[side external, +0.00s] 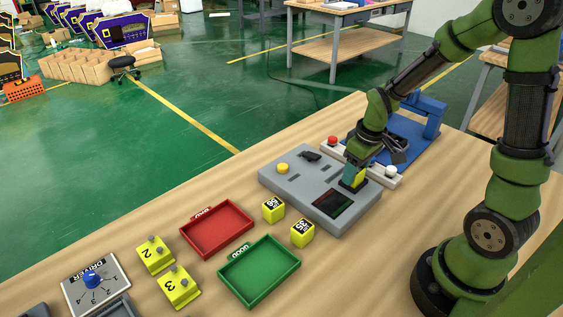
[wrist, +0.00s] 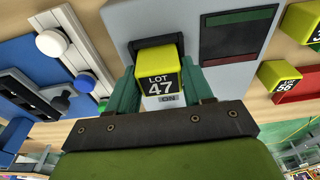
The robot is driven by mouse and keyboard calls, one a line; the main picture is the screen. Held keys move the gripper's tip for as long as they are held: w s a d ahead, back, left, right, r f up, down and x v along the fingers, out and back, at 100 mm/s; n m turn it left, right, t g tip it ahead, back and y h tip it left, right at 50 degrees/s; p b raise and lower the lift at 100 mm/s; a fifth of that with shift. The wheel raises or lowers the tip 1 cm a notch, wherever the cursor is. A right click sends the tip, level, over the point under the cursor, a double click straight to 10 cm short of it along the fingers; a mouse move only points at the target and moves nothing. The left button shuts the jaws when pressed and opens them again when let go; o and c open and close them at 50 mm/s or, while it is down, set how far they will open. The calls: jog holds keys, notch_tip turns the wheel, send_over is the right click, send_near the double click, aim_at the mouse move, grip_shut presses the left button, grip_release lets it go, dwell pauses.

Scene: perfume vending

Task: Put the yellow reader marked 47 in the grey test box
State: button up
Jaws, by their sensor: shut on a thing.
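The yellow reader marked 47 (wrist: 160,75) is between my gripper's fingers in the wrist view, its black "LOT 47" label facing the camera. My gripper (side external: 354,183) is shut on it over the right end of the grey test box (side external: 328,172). In the side view, only a little of the reader's yellow (side external: 359,176) shows. In the wrist view, the reader is at a dark-edged slot (wrist: 153,42) in the box's grey top (wrist: 125,14). I cannot tell how far into the slot it sits.
The box top carries a yellow button (side external: 282,168), a dark switch (side external: 311,156) and a dark screen (side external: 331,203). Yellow cubes marked 56 (side external: 273,209) and 35 (side external: 302,233) stand near a red tray (side external: 217,251) and a green tray (side external: 260,293). A white button strip (side external: 386,178) lies behind the box.

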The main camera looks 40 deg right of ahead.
jog(key=shift+f, duration=0.1)
jog(key=o, duration=1.5)
jog(key=shift+r, duration=3.5)
